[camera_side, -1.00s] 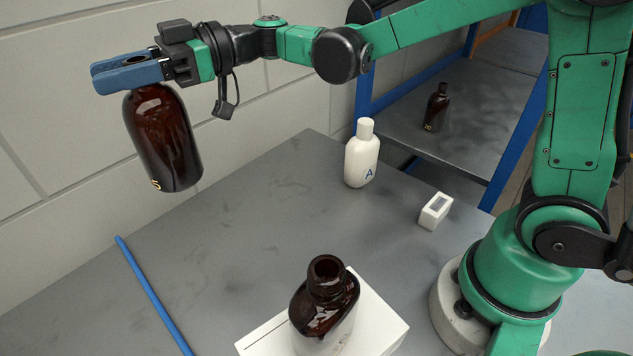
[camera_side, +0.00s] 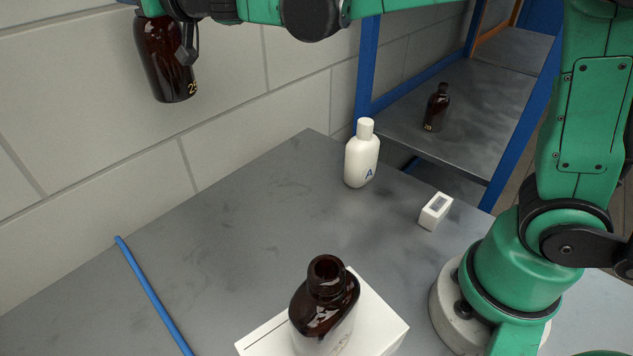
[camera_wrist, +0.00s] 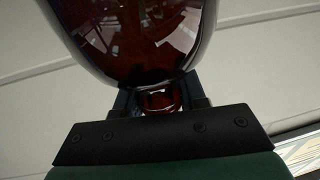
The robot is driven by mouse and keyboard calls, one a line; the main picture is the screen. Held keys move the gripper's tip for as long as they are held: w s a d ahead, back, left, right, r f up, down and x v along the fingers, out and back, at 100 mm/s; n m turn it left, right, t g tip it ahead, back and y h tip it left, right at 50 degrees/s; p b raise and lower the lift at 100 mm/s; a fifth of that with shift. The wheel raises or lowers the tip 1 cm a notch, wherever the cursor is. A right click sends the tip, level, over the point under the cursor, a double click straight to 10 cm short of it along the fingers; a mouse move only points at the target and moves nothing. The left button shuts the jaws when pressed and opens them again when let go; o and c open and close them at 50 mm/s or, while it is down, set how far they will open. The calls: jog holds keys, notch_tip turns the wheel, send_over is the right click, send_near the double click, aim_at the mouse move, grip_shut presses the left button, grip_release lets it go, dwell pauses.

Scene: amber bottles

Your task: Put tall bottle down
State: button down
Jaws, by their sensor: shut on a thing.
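The tall amber bottle (camera_side: 166,62) hangs upright in the air at the upper left of the side view, well above the table. A yellow number shows low on its side. My gripper holds it by the neck; in the side view the fingers are mostly cut off by the top edge. In the wrist view the bottle's dark body (camera_wrist: 140,40) fills the upper middle, and my gripper (camera_wrist: 160,100) is shut around its neck.
A white bottle marked A (camera_side: 361,158) and a small white box (camera_side: 435,211) stand at the table's back right. A blue rod (camera_side: 150,293) lies at left. A small amber bottle (camera_side: 437,108) stands on the shelf.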

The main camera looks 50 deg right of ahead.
jog(key=s+d+m+g+h, duration=1.15)
jog(key=m+h, duration=0.35)
jog(key=h, duration=0.4)
notch_tip(320, 180, down, 20)
jog(key=shift+w+d, duration=0.4)
jog(key=shift+d, duration=0.05)
jog(key=shift+t, duration=0.25)
jog(key=c, duration=0.5)
grip_release()
jog(key=shift+f, duration=0.1)
